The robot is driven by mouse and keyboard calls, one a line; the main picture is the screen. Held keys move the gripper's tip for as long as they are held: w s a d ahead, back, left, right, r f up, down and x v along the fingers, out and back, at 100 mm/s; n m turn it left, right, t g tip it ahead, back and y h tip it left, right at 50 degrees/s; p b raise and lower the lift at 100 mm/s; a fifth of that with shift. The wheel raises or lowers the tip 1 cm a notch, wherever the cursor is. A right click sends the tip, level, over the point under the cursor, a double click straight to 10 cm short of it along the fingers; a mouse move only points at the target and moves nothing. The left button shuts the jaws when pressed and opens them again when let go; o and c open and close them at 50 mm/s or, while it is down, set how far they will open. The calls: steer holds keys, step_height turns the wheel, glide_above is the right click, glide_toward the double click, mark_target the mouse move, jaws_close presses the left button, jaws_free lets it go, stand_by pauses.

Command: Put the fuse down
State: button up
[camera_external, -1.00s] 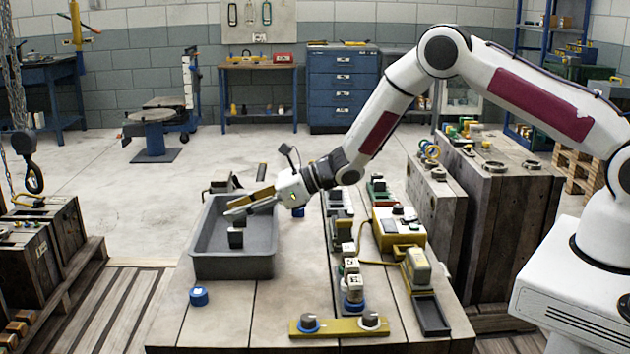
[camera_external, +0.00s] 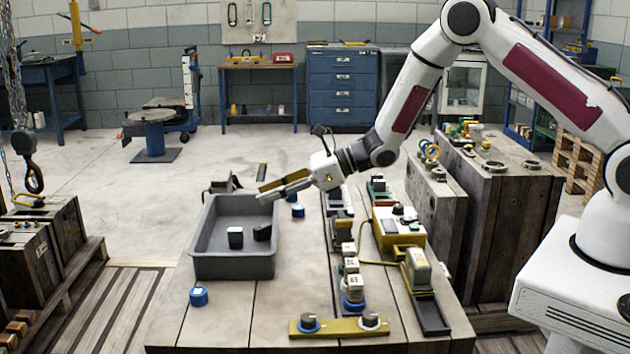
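A grey tray (camera_external: 235,268) stands at the left of the bench. Two small dark blocks are in it: one with a pale top (camera_external: 235,239) upright near the middle, and one (camera_external: 262,232) tilted against the right side. Which of them is the fuse I cannot tell for sure. My gripper (camera_external: 261,193) is above the tray's right rim, its fingers apart and pointing left.
A blue-capped piece (camera_external: 198,296) lies in front of the tray, another (camera_external: 298,211) to its right. A row of small blocks (camera_external: 351,268), a yellow box (camera_external: 398,228) and a yellow bar with knobs (camera_external: 340,327) occupy the bench's right. The bench's front left is mostly clear.

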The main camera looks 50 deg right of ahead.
steer(key=shift+v, duration=1.9)
steer(key=shift+r, duration=0.1)
steer(key=s+d+r+m+h, duration=0.55)
steer(key=d+r+m, duration=0.45)
steer(key=m, duration=0.2)
steer(key=s+d+r+m+h, duration=0.4)
steer(key=s+d+r+m, duration=0.2)
steer(key=d+r+m, duration=0.45)
steer(key=s+m+g, duration=0.4)
steer(key=s+m, duration=1.8)
steer(key=s, duration=0.9)
steer(key=shift+s+d+r, duration=0.3)
steer(key=shift+r, duration=0.15)
steer(key=shift+m, duration=0.25)
